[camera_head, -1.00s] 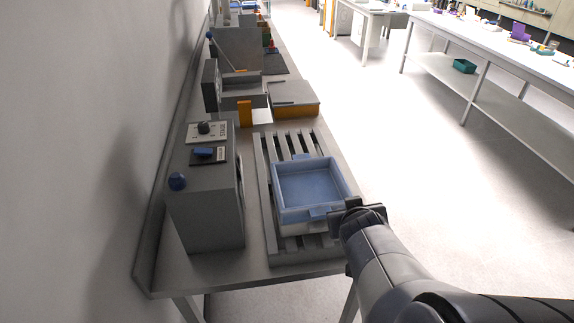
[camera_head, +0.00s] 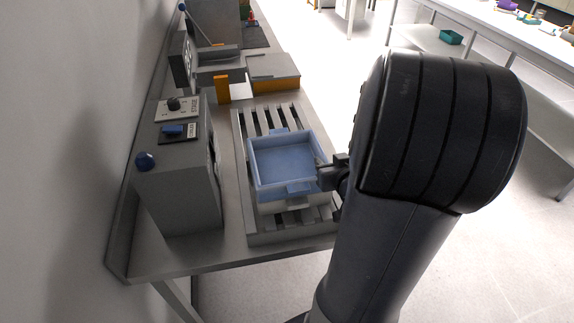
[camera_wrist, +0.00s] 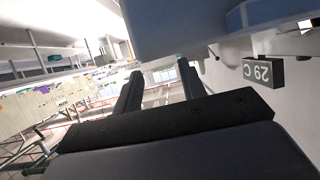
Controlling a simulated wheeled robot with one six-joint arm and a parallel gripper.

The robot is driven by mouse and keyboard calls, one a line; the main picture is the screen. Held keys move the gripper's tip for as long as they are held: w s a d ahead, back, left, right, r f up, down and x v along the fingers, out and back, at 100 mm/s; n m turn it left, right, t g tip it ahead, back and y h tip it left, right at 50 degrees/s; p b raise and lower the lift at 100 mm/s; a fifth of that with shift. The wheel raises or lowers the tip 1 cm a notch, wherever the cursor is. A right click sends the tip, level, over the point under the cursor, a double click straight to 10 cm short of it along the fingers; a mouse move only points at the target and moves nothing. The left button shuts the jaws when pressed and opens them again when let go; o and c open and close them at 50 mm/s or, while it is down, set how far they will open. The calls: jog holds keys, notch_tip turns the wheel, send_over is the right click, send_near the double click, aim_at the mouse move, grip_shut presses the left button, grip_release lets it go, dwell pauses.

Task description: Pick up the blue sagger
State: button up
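The blue sagger (camera_head: 285,162) is a square, open-topped tray with small tabs at its rim. It rests, over a paler lower part, on a grey slatted rack (camera_head: 242,205) on the bench. My gripper (camera_head: 325,176) is at its right side, close to the wall; I cannot tell whether it touches. In the wrist view my gripper's two fingers (camera_wrist: 160,84) stand apart with nothing between them. A large blue-grey surface, apparently the sagger (camera_wrist: 190,22), fills the top of that view. My arm hides part of the gripper in the head view.
A grey control box (camera_head: 180,190) with a knob and blue buttons stands left of the rack. Behind are an orange block (camera_head: 222,90) and a grey-topped orange box (camera_head: 272,75). The wall runs along the left.

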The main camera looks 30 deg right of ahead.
aim_at(323, 153)
jog(key=shift+x, duration=2.85)
jog(key=shift+d, duration=0.2)
jog(key=shift+c, duration=0.2)
grip_shut()
jog(key=shift+r, duration=0.1)
